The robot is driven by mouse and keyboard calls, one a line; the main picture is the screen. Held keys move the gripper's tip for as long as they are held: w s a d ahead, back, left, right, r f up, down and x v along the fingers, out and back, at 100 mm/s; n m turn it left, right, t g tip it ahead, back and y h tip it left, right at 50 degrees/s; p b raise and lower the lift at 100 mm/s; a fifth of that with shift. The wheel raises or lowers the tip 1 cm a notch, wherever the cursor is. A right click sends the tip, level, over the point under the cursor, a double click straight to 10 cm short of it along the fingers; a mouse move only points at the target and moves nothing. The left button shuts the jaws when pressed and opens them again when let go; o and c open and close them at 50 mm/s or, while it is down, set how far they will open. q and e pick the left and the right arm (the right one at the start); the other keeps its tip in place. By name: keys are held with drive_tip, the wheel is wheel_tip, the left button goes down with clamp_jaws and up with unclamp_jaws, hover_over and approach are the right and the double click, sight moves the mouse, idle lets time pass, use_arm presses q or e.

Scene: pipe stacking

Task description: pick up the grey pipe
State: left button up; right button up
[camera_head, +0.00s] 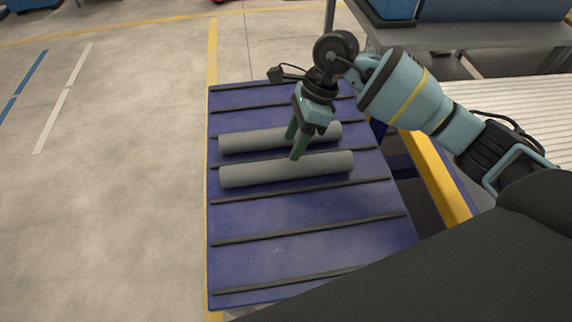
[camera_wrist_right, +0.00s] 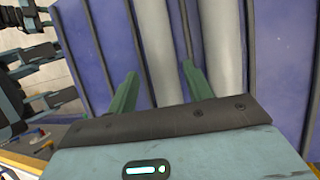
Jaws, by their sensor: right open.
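Two grey pipes lie side by side on a blue ribbed table. The far pipe (camera_head: 255,140) and the near pipe (camera_head: 270,172) run left to right with a narrow gap between them. My right gripper (camera_head: 295,146) points down over the pipes, its green fingers apart and empty. One fingertip appears over the far pipe and the other at the near pipe's far edge; contact is unclear. In the right wrist view, the open fingers (camera_wrist_right: 157,82) reach toward the two pipes, which run up the picture (camera_wrist_right: 220,45). My left gripper is not in view.
The blue table (camera_head: 300,231) has dark raised strips across it, and its near half is bare. A yellow rail (camera_head: 436,180) runs along its right side. A grey bench (camera_head: 470,38) with blue boxes stands at the back right. Open floor lies to the left.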

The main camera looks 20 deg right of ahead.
sight(284, 161)
drive_tip(key=shift+x, duration=3.9)
drive_tip(key=shift+r, duration=0.1)
drive_tip(key=c, duration=0.7)
